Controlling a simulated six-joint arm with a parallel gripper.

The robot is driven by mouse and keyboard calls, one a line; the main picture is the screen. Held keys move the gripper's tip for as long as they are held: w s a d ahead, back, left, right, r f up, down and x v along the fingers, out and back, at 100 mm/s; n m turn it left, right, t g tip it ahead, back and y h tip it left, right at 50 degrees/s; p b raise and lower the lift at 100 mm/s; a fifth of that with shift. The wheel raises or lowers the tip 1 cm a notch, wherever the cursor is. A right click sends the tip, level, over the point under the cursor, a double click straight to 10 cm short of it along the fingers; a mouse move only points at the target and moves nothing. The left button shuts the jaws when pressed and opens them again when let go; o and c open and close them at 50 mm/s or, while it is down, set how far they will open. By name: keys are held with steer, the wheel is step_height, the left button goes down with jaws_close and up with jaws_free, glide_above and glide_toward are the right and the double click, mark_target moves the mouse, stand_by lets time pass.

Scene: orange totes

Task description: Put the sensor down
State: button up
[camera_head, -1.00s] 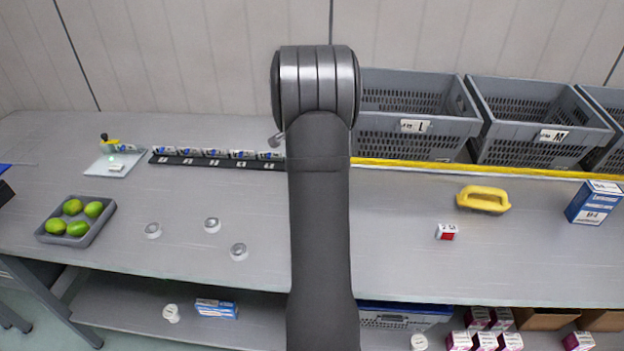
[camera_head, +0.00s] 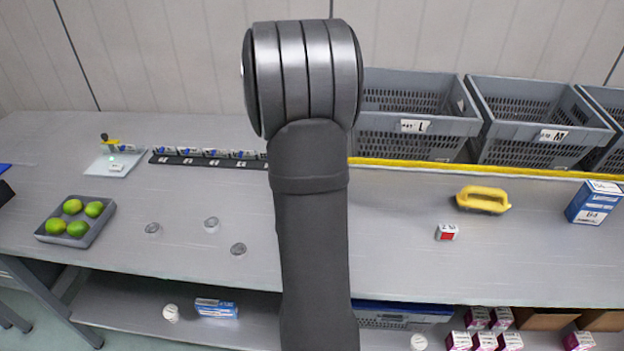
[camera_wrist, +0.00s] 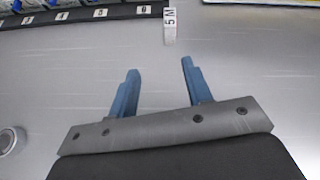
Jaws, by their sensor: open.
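My gripper (camera_wrist: 157,92) is open in the wrist view, with two blue fingers apart and nothing between them. Bare grey bench top shows beyond the fingertips. A black rack (camera_wrist: 90,14) with labelled slots and blue-and-white items lies ahead to the left. A small white piece marked "5 M" (camera_wrist: 170,25) is at the rack's right end. In the head view my arm hides the gripper and the right end of the rack (camera_head: 205,162). I cannot tell which item is the sensor.
A tray of green fruit (camera_head: 75,240) is farther left. Grey crates (camera_head: 415,140) stand behind a yellow strip. A yellow handle (camera_head: 483,199), a small red-and-white box (camera_head: 446,232) and a blue box (camera_head: 594,203) are right.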

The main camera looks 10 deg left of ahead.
steer(key=s+m, duration=0.1)
steer(key=s+d+r+m+t, duration=0.1)
steer(key=shift+s+d+m+h, duration=0.15)
steer(key=shift+m+h, duration=0.15)
steer(key=shift+m, duration=0.1)
steer(key=x, duration=1.7)
jaws_close()
